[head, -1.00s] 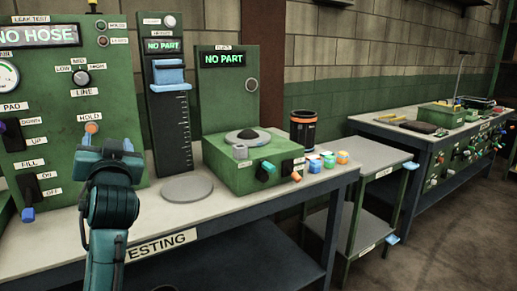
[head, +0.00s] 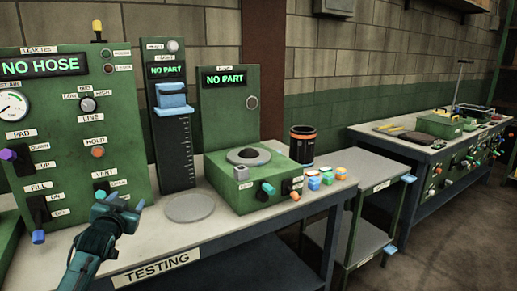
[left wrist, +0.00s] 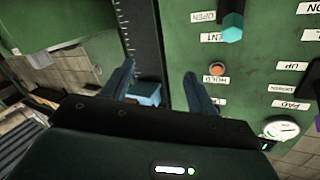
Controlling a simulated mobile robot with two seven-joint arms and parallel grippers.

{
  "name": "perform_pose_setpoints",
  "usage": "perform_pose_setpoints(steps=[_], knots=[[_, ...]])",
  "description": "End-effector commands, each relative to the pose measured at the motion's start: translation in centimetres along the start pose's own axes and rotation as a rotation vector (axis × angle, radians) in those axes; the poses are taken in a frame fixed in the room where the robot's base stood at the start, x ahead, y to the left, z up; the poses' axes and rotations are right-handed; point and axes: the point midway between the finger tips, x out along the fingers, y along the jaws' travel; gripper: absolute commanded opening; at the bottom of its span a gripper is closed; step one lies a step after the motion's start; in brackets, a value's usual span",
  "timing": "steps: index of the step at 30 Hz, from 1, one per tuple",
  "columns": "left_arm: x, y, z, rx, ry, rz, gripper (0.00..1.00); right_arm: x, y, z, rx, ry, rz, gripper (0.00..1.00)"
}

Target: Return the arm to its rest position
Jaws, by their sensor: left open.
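My left arm comes in from the lower left of the head view. Its gripper (head: 118,212) is above the front of the testing bench (head: 160,247), in front of the green leak test panel (head: 75,130). In the left wrist view the two fingers of this gripper (left wrist: 163,85) stand apart with nothing between them. Behind them that view shows the panel and the dark height gauge (left wrist: 137,35) with its blue slider (left wrist: 148,93). My right gripper is in neither view.
A green tester box (head: 250,185) with knobs stands on the bench, with several coloured blocks (head: 320,180) and a black cup (head: 301,145) to its right. A round grey plate (head: 190,208) lies before the gauge. A lower side table (head: 375,165) and another bench (head: 440,135) stand further right.

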Motion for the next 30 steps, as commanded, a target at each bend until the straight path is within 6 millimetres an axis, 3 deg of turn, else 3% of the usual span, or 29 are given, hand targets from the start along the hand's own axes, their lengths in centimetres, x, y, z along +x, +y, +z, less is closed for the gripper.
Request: perform_pose_setpoints(steps=[1,3,8,11,14,18,21,25,30], knots=[[0.0,0.5,-0.9,-0.056,0.047,0.025,0.58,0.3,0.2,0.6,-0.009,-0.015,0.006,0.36],[-1.6,3.2,2.2,-0.038,0.003,0.062,0.58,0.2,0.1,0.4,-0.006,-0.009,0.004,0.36],[-5.3,7.9,6.9,-0.038,-0.050,0.137,0.58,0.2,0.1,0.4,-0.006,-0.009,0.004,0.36],[-8.6,11.3,10.2,-0.045,-0.092,0.195,0.58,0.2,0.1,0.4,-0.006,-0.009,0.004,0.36],[-13.1,15.0,13.7,-0.061,-0.144,0.261,0.58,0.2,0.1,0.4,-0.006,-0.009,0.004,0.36],[-21.5,20.0,18.1,-0.107,-0.230,0.360,0.58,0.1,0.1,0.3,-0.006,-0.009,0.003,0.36],[-27.7,22.6,20.0,-0.149,-0.293,0.419,0.58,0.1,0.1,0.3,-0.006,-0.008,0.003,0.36],[-34.2,24.6,21.1,-0.203,-0.361,0.471,0.58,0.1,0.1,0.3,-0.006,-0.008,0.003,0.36],[-38.9,25.7,21.4,-0.247,-0.414,0.502,0.58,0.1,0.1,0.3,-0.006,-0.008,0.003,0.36]])
